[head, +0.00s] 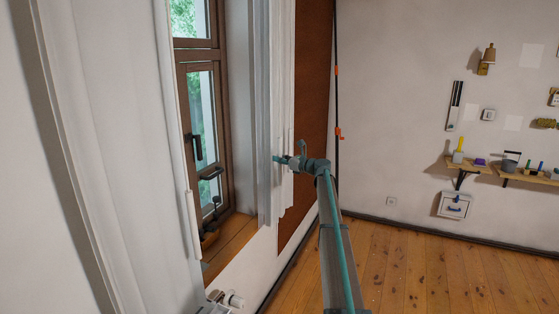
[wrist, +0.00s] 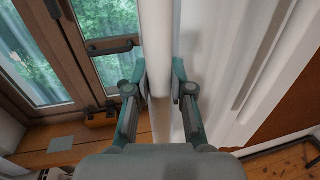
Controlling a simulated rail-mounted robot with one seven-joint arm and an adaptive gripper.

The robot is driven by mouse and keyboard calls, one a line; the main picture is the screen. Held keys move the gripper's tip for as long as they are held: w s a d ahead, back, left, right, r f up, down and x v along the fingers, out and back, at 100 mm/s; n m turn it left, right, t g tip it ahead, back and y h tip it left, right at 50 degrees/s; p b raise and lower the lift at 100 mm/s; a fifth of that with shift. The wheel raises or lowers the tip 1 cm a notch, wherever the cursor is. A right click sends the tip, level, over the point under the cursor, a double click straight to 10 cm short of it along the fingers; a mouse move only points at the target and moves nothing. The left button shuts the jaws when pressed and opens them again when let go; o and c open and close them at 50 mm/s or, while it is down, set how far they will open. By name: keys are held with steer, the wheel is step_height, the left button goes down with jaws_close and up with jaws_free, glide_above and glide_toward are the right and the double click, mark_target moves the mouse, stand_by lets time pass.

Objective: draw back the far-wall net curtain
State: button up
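The net curtain (head: 262,60) hangs as a narrow bunch of white folds at the far side of the window. In the wrist view its folds (wrist: 220,50) fill the area right of a pale upright bar (wrist: 160,45) along its edge. My gripper (head: 286,160) is at this edge, well below the top. In the wrist view my gripper (wrist: 160,88) has one finger on each side of the bar. Both fingertips appear to touch it, so it looks shut on the bar. The curtain's top is out of view.
A brown-framed window (head: 200,100) with handles and a wooden sill (head: 230,240) is on the left. Another white curtain (head: 110,150) hangs nearer. A brown panel (head: 310,110) stands behind my gripper. Wall shelves (head: 465,168) are at the right; the floor (head: 440,270) there is clear.

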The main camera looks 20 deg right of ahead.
steer(key=o, duration=0.4)
steer(key=shift+c, duration=0.2)
steer(key=v, duration=1.2)
steer(key=shift+r, duration=0.15)
